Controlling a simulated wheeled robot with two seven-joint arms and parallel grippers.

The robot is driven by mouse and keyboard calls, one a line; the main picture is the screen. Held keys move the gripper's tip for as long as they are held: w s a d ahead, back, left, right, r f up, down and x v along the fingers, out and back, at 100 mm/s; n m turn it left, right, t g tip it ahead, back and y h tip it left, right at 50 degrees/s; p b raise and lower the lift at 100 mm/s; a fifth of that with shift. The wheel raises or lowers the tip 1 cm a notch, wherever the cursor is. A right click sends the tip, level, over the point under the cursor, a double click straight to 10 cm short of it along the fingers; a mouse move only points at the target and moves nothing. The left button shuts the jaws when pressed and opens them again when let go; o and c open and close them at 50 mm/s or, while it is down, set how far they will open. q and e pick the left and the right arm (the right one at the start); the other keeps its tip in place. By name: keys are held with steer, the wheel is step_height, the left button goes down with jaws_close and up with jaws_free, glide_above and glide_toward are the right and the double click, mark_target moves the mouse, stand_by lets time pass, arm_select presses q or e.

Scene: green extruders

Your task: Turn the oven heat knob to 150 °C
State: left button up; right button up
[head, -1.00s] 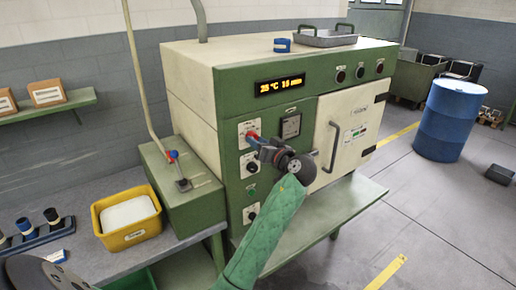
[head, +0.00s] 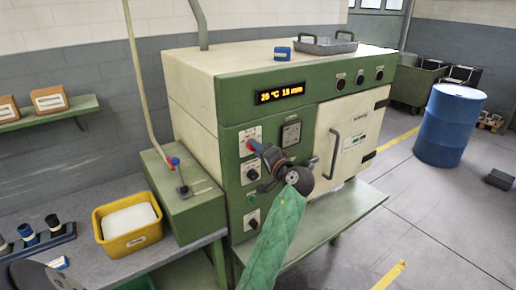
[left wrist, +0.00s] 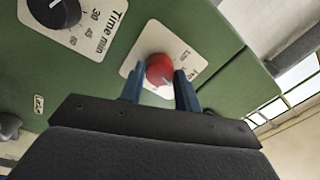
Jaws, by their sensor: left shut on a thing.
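The green and cream oven (head: 215,110) stands in the middle of the head view, its lit display (head: 280,93) reading about 25 °C and 15 min, though the digits are small. The red heat knob (left wrist: 159,70) is on a white scale plate (left wrist: 133,62) on the green front. My left gripper (head: 255,147) reaches the top left dial plate. In the left wrist view its blue fingers (left wrist: 160,88) are on either side of the red knob, shut on it. The knob's pointer and most scale numbers are hidden or unreadable. My right gripper is not clearly in view.
A black time knob (left wrist: 55,10) is beside the heat knob. The oven door handle (head: 332,155) stands just right of my arm. A yellow bin (head: 127,222) is on the left bench; a blue barrel (head: 450,125) stands on the floor at right.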

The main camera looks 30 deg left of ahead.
arm_select(q)
steer(key=shift+m+p, duration=0.35)
steer(key=shift+m, duration=0.65)
arm_select(e)
steer(key=shift+s+d+f, duration=0.1)
steer(key=shift+s+f, duration=0.05)
steer(key=shift+s, duration=0.45)
steer(key=shift+s+d+f, duration=0.1)
steer(key=shift+s+f, duration=0.05)
steer(key=shift+s, duration=0.4)
steer(key=shift+d, duration=0.1)
arm_select(q)
steer(key=o, duration=1)
steer(key=shift+d, duration=0.1)
steer(key=shift+c, duration=0.2)
arm_select(e)
steer(key=shift+w, duration=0.1)
arm_select(q)
steer(key=b+v, duration=0.4)
steer(key=v, duration=0.3)
steer(key=shift+s+d, duration=0.15)
steer(key=shift+d, duration=0.25)
arm_select(e)
steer(key=w+a+r, duration=0.3)
steer(key=w+r, duration=0.2)
steer(key=shift+w+a+r, duration=0.1)
